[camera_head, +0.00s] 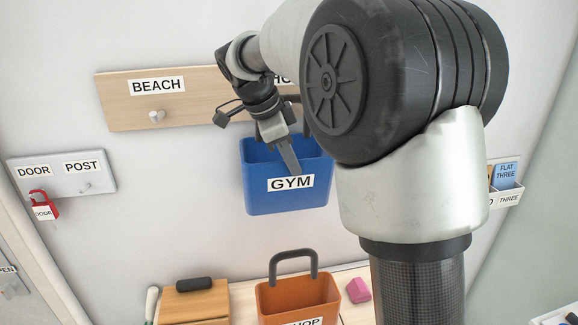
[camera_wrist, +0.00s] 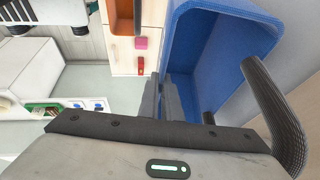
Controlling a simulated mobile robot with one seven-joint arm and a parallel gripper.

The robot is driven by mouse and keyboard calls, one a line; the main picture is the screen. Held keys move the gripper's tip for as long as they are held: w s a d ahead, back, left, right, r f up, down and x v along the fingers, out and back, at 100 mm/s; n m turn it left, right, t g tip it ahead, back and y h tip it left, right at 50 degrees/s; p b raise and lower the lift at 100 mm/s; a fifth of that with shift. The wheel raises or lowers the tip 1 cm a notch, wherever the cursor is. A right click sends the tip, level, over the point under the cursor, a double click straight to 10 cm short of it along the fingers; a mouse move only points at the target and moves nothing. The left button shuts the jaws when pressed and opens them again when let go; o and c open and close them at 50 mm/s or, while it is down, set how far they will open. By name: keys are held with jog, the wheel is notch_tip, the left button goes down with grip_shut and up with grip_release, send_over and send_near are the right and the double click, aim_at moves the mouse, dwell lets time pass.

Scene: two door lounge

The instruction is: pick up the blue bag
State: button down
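The blue bag (camera_head: 262,194), labelled GYM, is upright against the wall, just below the wooden peg board. It also shows in the wrist view (camera_wrist: 222,50), open side toward the camera, with its dark handle (camera_wrist: 274,108) at the right. My gripper (camera_head: 290,160) is at the bag's front rim. One finger lies over the front face above the label, and the other is hidden in the head view. In the wrist view my gripper (camera_wrist: 163,90) has its fingers close together on either side of the rim. Whether the handle still rests on a peg is hidden.
The wooden board (camera_head: 120,105), labelled BEACH, has a bare peg (camera_head: 157,117). An orange bag (camera_head: 290,298), a wooden box (camera_head: 195,302) and a pink block (camera_head: 358,290) stand below.

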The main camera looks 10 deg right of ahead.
jog(key=s+r+b, duration=0.3)
jog(key=s+r, duration=0.5)
jog(key=s, duration=0.6)
jog(key=shift+d, duration=0.1)
